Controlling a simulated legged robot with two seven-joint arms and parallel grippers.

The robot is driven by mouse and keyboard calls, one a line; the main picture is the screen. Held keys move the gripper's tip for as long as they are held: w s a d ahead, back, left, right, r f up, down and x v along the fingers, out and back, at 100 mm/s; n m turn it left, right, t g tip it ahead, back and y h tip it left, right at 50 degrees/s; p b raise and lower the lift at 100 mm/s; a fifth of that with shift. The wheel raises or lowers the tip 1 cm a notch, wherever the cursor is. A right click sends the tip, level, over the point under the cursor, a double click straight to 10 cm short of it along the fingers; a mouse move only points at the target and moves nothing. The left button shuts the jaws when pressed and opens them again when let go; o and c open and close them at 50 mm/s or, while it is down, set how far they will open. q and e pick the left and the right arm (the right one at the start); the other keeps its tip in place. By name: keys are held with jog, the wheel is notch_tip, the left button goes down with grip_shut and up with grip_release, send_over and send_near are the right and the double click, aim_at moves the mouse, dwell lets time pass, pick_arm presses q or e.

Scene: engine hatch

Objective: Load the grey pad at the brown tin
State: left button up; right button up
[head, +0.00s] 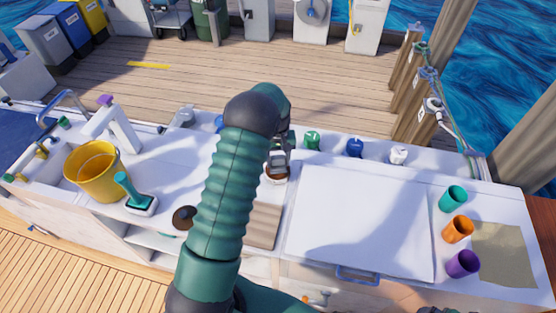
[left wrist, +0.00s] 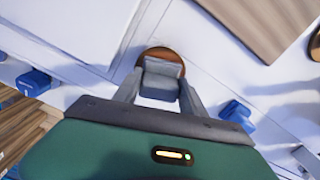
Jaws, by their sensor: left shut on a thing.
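My left gripper (head: 280,155) is over the brown tin (head: 276,178), near the back left corner of the white hatch panel. In the left wrist view the left gripper (left wrist: 161,92) is shut on the grey pad (left wrist: 163,70), a blocky grey piece between the fingers. The round brown tin (left wrist: 155,52) shows around and behind the pad's far edge. The pad overlaps the tin in this view; I cannot tell whether they touch. My right gripper does not show clearly.
A dark brown round thing (head: 184,217) and a wooden board (head: 265,224) lie nearer. Cups (head: 457,229) stand at right.

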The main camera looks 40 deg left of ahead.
aim_at(278, 158)
pick_arm(q)
jog(key=shift+f, duration=0.4)
dwell(0.4)
jog(key=shift+f, duration=0.1)
dwell(0.9)
notch_tip(278, 158, up, 7)
jog(key=p, duration=0.5)
dwell(0.7)
